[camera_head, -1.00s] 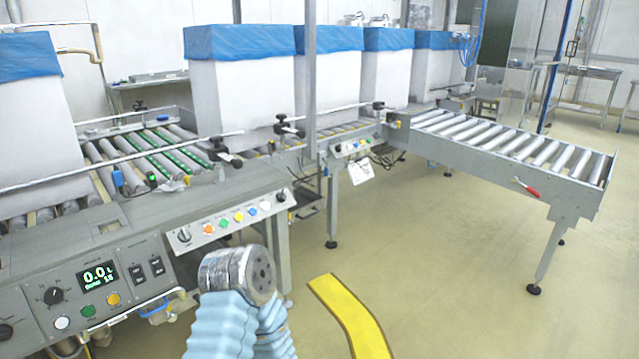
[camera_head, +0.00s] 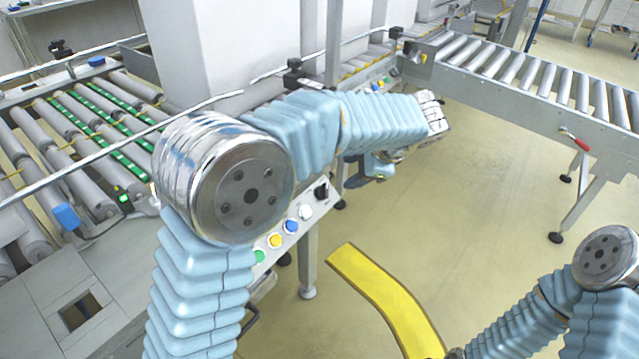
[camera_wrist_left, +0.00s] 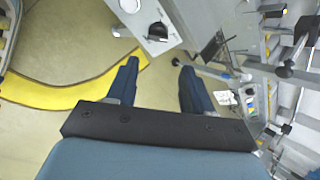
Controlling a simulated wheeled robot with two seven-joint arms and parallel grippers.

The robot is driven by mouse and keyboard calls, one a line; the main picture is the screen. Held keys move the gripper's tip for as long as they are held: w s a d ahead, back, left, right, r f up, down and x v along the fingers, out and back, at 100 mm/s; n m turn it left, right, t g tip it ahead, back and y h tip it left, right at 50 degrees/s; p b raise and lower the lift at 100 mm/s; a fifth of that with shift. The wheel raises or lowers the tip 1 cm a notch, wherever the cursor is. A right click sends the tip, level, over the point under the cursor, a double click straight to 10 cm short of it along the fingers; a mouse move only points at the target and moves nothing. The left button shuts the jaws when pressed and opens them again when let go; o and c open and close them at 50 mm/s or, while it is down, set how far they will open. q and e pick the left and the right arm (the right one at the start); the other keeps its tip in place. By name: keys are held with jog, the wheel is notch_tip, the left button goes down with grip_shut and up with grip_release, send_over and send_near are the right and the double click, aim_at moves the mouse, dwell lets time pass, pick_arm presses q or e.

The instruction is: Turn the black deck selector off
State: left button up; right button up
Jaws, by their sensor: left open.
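A black selector knob (camera_head: 321,190) sits at the right end of the grey button panel on the near conveyor. I cannot tell which way it points. In the left wrist view, a black knob (camera_wrist_left: 158,31) on a grey panel lies beyond and between my fingertips, apart from them. My left arm reaches across the panel, and my left gripper (camera_head: 376,170) is to the right of the knob, partly hidden by its own wrist. In the left wrist view the left gripper (camera_wrist_left: 160,78) is open and empty. My right gripper is out of view; only its arm shows at lower right.
Green, yellow, blue and white buttons (camera_head: 290,227) line the panel left of the knob. A roller conveyor (camera_head: 540,85) with a red-handled part (camera_head: 577,142) stands at right. A yellow floor stripe (camera_head: 385,300) crosses the open floor. A tall white box (camera_head: 225,50) stands behind my arm.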

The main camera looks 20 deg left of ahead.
aim_at(327, 191)
pick_arm(q)
jog(key=x, duration=1.2)
jog(key=shift+s+f, duration=0.15)
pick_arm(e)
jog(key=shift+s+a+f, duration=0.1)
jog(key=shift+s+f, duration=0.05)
